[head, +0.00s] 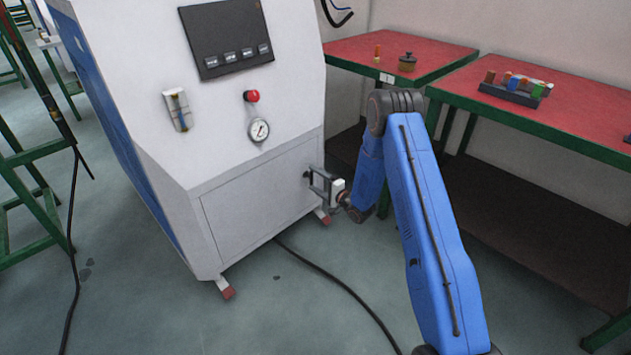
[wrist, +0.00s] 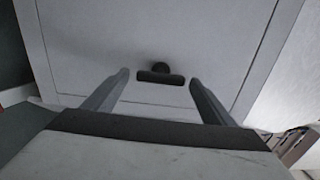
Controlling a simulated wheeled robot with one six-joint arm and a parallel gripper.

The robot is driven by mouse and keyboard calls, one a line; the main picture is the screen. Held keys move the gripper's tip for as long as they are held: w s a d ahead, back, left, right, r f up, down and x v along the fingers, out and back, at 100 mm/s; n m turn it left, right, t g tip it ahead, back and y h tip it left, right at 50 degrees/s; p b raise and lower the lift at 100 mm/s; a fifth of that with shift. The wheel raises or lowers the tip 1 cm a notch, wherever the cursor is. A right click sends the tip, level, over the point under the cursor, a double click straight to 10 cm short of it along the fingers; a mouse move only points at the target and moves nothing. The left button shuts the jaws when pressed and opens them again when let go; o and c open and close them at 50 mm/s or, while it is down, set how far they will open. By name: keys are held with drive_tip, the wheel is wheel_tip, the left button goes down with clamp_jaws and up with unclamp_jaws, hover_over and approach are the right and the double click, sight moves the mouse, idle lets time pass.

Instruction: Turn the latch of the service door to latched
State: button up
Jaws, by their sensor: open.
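The service door (head: 255,205) is the light panel low on the front of the white generator cabinet. It lies closed, flush in its frame. Its latch shows in the wrist view as a dark bar (wrist: 161,78) with a round knob above it. The bar lies crosswise in that view. My gripper (head: 308,177) is at the right side of the door, pointing at it. In the wrist view my gripper (wrist: 158,82) is open, with one finger on each side of the latch and a gap to each. In the head view the gripper mostly hides the latch.
A red-topped table (head: 560,105) stands at the right. A black cable (head: 335,283) lies on the floor.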

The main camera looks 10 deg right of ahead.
drive_tip(key=v, duration=1.7)
drive_tip(key=shift+d, duration=0.15)
drive_tip(key=shift+s, duration=0.1)
drive_tip(key=s+d+r+n+g+h, duration=0.1)
drive_tip(key=d+r+n+h, duration=0.25)
drive_tip(key=r, duration=0.75)
drive_tip(key=s+d+r+n+g+h, duration=0.1)
drive_tip(key=d+r+n+g+h, duration=0.3)
drive_tip(key=r, duration=0.7)
drive_tip(key=s+r+h, duration=0.4)
drive_tip(key=s+r, duration=0.6)
drive_tip(key=s, duration=0.4)
drive_tip(key=s+a+r+n+g, duration=0.1)
drive_tip(key=s+r+g, duration=0.1)
drive_tip(key=s, duration=1.4)
drive_tip(key=s+a+r+n+g, duration=0.2)
drive_tip(key=s, duration=1.4)
drive_tip(key=shift+s+a+r+g+y, duration=0.15)
drive_tip(key=shift+a+r+g+y, duration=0.05)
drive_tip(key=shift+g+y, duration=0.25)
